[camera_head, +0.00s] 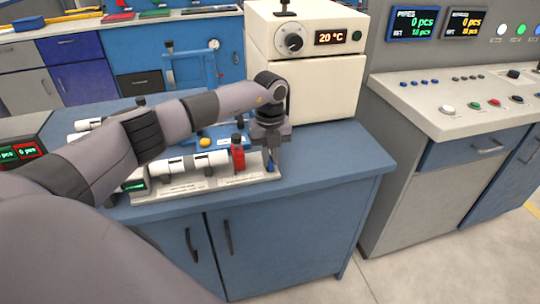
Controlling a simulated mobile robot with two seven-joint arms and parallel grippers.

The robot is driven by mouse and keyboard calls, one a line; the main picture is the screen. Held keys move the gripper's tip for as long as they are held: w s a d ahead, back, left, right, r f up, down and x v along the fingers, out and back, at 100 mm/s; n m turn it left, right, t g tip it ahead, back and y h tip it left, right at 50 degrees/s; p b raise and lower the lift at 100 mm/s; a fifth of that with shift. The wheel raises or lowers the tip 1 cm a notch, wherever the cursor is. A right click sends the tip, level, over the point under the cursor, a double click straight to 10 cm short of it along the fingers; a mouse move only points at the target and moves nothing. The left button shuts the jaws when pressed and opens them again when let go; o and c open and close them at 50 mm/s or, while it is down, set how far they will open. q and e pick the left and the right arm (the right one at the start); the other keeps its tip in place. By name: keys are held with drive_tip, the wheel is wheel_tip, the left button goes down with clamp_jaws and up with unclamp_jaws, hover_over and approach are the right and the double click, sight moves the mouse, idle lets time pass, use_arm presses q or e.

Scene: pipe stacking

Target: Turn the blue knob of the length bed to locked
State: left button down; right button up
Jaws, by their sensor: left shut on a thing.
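The length bed (210,186) is a pale fixture on the blue workbench, with white cylindrical parts (178,165) and a red block with a black top (237,152) on it. The blue knob (270,167) is at its right end. My left gripper (271,158) points down over that end and is shut on the blue knob, which is partly hidden by the fingers. The knob's exact angle and any lock marking are too small to read. My right gripper is out of view.
A cream oven-like unit (325,85) reading 20 °C stands behind my gripper. A blue frame fixture (192,68) is behind my arm. The benchtop (335,155) to the right is clear. A control console (470,110) stands further right.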

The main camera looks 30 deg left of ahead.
use_arm(q)
drive_tip(key=m, duration=0.3)
drive_tip(key=shift+m, duration=0.4)
drive_tip(key=m, duration=0.4)
drive_tip(key=shift+m+b, duration=0.3)
drive_tip(key=shift+b, duration=0.05)
drive_tip(key=m, duration=0.4)
drive_tip(key=shift+m, duration=0.3)
drive_tip(key=shift+m+b, duration=0.55)
drive_tip(key=shift+m, duration=1.55)
drive_tip(key=c, duration=1.1)
unclamp_jaws()
drive_tip(key=shift+c, duration=0.2)
drive_tip(key=shift+r, duration=3.6)
